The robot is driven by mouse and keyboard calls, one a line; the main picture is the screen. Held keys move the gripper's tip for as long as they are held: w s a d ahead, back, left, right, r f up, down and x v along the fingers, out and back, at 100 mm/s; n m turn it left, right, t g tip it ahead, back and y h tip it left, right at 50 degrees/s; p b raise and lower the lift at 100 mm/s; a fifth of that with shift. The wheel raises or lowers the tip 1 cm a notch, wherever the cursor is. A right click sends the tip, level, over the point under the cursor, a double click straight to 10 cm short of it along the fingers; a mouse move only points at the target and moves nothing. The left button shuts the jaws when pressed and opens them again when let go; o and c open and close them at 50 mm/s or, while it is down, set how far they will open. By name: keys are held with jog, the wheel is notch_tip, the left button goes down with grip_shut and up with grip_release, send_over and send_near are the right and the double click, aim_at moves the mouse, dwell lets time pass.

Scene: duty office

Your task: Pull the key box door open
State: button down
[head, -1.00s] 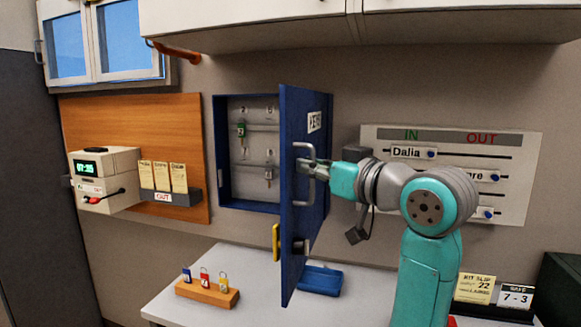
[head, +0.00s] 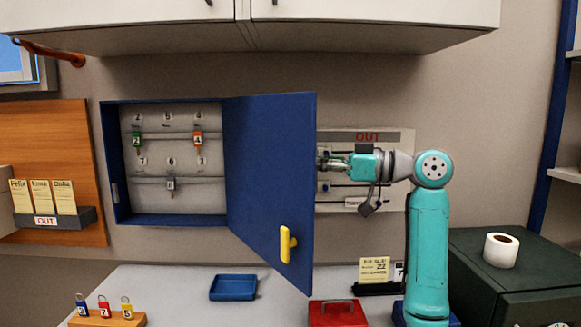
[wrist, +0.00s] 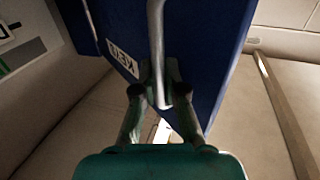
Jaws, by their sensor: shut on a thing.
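The blue key box (head: 112,160) hangs on the wall with its door (head: 270,160) swung wide open to the right. The door's inner face, with a yellow latch handle (head: 287,244), shows in the head view. My gripper (head: 325,162) is at the door's outer side, its fingertips partly hidden behind the door edge. In the wrist view, my gripper (wrist: 160,92) is shut on the silver bar handle (wrist: 156,40) of the door, beside its KEYS label (wrist: 122,58). The handle is hidden from the head view.
Keys with green (head: 137,140), orange (head: 198,138) and grey tags hang inside the box. Below the door are a blue tray (head: 233,288) and a red box (head: 338,314). A white cabinet (head: 370,25) hangs above. The IN/OUT board (head: 395,140) is behind the door and my arm.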

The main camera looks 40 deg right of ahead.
jog(key=shift+w+d, duration=0.15)
jog(key=shift+d, duration=0.65)
jog(key=shift+w+d, duration=0.1)
jog(key=shift+d, duration=0.7)
jog(key=c, duration=1.2)
grip_release()
jog(key=v, duration=1.2)
